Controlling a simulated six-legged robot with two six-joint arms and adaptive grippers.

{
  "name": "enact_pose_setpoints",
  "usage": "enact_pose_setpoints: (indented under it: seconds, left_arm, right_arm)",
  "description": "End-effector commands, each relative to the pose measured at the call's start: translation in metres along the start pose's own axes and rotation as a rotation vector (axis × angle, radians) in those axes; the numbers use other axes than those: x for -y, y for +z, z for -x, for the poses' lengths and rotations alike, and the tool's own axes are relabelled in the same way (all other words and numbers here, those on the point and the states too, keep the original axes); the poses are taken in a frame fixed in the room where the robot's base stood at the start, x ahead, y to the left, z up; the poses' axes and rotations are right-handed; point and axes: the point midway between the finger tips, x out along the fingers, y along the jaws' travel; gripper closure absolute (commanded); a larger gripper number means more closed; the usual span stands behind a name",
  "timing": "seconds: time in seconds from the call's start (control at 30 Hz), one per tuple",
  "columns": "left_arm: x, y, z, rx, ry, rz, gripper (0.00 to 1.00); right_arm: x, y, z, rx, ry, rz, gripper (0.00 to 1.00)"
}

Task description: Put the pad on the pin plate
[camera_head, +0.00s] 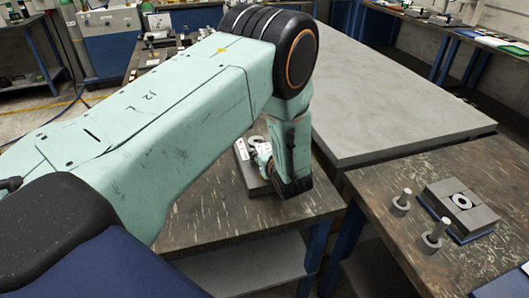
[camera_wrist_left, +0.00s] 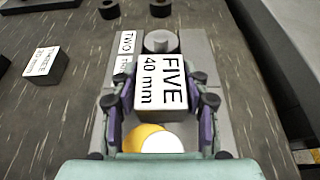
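A pale block marked "FIVE 40 mm" (camera_wrist_left: 160,85) sits between the two fingers of my left gripper (camera_wrist_left: 160,88) in the left wrist view. The fingers lie along both its sides and appear shut on it. Behind and under it is a grey plate (camera_wrist_left: 196,50) with a round upright pin (camera_wrist_left: 161,41) and a "TWO" label. In the head view my left gripper (camera_head: 290,185) points down beside this plate (camera_head: 243,160), and my arm hides part of it. A yellow and white rounded thing (camera_wrist_left: 150,138) shows below the block. My right gripper is not in view.
A block marked "THREE" (camera_wrist_left: 45,63) and dark rings (camera_wrist_left: 108,9) lie on the worn table. On the right table stand two pins with collars (camera_head: 401,203) and a block with a ring (camera_head: 461,201). A bare grey slab (camera_head: 385,105) lies behind.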

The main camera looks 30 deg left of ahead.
Motion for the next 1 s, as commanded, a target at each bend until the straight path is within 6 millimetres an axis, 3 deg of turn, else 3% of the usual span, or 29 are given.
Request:
enact_pose_setpoints:
  seconds: [0.2,0.6,1.0]
  left_arm:
    - [0.000,0.001,0.000,0.000,0.000,0.000,0.35]
    - [0.000,0.007,0.003,0.000,0.000,0.000,0.35]
    - [0.001,0.009,0.075,0.001,-0.003,-0.005,0.35]
  right_arm:
    - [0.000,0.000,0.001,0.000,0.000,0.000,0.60]
    - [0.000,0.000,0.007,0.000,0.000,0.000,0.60]
    - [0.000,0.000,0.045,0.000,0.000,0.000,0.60]
